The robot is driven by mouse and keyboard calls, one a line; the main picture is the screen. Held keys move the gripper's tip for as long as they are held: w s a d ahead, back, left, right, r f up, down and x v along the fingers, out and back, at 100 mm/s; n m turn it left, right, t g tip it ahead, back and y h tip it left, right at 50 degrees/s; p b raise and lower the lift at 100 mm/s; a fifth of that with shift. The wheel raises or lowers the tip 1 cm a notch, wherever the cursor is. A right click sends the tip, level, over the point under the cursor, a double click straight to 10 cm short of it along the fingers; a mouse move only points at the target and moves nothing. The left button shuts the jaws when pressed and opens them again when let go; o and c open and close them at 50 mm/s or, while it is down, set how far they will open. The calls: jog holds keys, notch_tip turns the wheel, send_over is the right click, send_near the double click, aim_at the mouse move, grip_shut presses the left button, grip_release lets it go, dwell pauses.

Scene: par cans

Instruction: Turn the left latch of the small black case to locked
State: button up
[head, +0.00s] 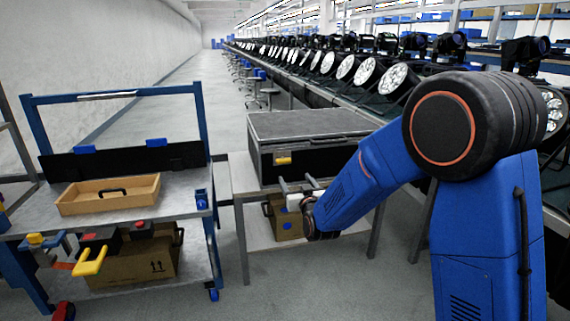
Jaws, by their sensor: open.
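The black case (315,128) lies closed on a grey table right of the middle in the head view. Its front faces me. A yellow latch (283,158) sits at the left of its front; the picture is too small to tell which way it is turned. The right part of the case's front is partly covered by my blue arm, and no second latch shows. My gripper (297,182) is open and empty. Its two fingers point at the case front, a little below and right of the yellow latch, apart from it in the picture.
The grey table (240,184) has a cardboard box (287,222) on its lower shelf. A cart (185,203) at left carries a wooden tray (78,205) and a black panel with blue clips (120,160). Stage lamps line a long bench at right. An aisle runs behind.

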aim_at(285, 161)
jog(key=x, duration=1.5)
jog(key=shift+w+a, duration=0.1)
jog(key=shift+w, duration=0.3)
jog(key=c, duration=1)
